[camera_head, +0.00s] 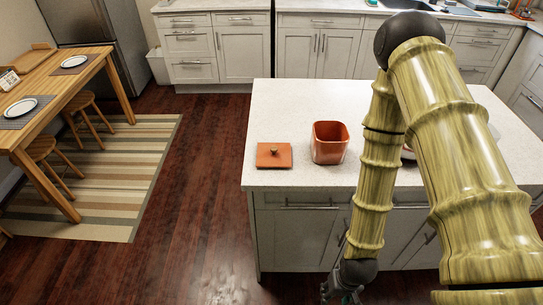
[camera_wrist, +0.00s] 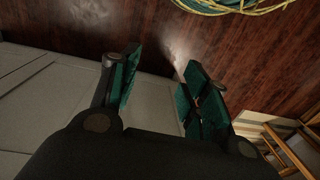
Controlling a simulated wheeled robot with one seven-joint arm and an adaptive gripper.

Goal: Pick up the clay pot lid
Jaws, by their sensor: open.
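The clay pot lid (camera_head: 274,154) is a flat, square, orange-brown piece with a small knob on top. It lies on the near left corner of the white island counter (camera_head: 285,103) in the head view. The square clay pot (camera_head: 329,143) stands upright just right of it, apart from it. My gripper (camera_head: 343,291) hangs low in front of the island cabinets, below the counter top and right of the lid. In the wrist view my gripper (camera_wrist: 157,92) is open with nothing between its fingers. The lid and pot do not show in the wrist view.
My arm covers the right part of the counter and partly hides a pale dish there. A wooden dining table (camera_head: 60,77) with plates and stools stands at the left on a striped rug (camera_head: 110,190). The wooden floor between rug and island is clear.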

